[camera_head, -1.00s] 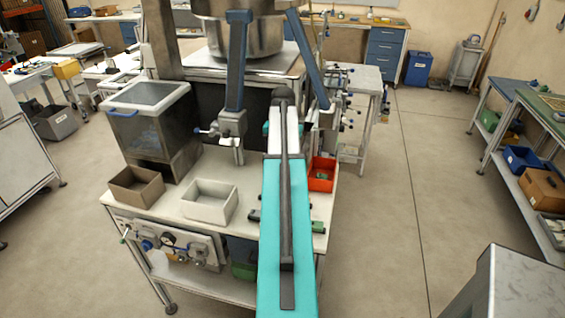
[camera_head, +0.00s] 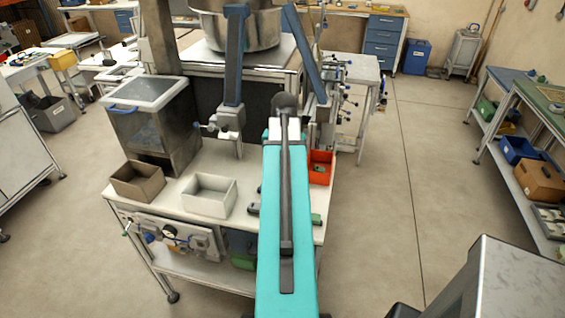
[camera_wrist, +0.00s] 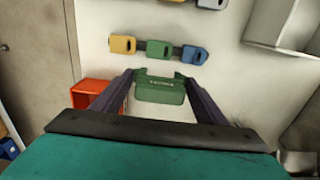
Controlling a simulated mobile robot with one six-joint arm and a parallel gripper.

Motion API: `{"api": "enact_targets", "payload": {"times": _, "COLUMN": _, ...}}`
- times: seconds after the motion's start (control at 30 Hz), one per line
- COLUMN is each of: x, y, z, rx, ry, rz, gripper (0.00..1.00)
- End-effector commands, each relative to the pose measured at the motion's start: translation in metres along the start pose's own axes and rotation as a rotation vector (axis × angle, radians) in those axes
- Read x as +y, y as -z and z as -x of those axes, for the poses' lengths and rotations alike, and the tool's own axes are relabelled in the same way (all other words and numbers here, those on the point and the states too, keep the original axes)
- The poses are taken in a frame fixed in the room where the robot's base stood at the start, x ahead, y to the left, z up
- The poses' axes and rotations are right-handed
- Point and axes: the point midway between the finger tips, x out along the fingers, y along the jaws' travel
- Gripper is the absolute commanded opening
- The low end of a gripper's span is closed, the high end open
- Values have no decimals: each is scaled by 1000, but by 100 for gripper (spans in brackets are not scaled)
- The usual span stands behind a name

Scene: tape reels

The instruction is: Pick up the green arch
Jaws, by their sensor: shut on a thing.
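The green arch (camera_wrist: 160,90) shows in the wrist view as a green block with a raised loop and pale lettering. It sits between the two dark fingers of my gripper (camera_wrist: 159,79), which is shut on it. The white tabletop lies behind it, and I cannot tell how far above the table it is.
A row holds a yellow block (camera_wrist: 122,44), a green block (camera_wrist: 158,50) and a blue block (camera_wrist: 194,55). A red bin (camera_head: 320,168) stands right of my arm. A white box (camera_head: 210,206) and a brown box (camera_head: 138,190) stand to the left.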

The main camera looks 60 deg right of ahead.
Motion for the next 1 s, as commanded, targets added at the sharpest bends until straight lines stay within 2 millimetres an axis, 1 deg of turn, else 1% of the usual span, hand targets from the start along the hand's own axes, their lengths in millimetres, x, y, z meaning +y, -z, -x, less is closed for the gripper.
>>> {"api": "enact_targets", "payload": {"times": 0.03, "x": 3, "y": -10, "z": 2, "rx": 0, "ry": 0, "rz": 0, "gripper": 40}}
{"api": "enact_targets", "payload": {"times": 0.1, "x": 6, "y": -17, "z": 3, "rx": 0, "ry": 0, "rz": 0, "gripper": 40}}
{"api": "enact_targets", "payload": {"times": 0.4, "x": 15, "y": -42, "z": 5, "rx": 0, "ry": 0, "rz": -1, "gripper": 40}}
{"api": "enact_targets", "payload": {"times": 0.63, "x": 17, "y": -50, "z": 5, "rx": 0, "ry": 0, "rz": 0, "gripper": 40}}
{"api": "enact_targets", "payload": {"times": 1.0, "x": 17, "y": -50, "z": 5, "rx": 0, "ry": 0, "rz": 0, "gripper": 40}}
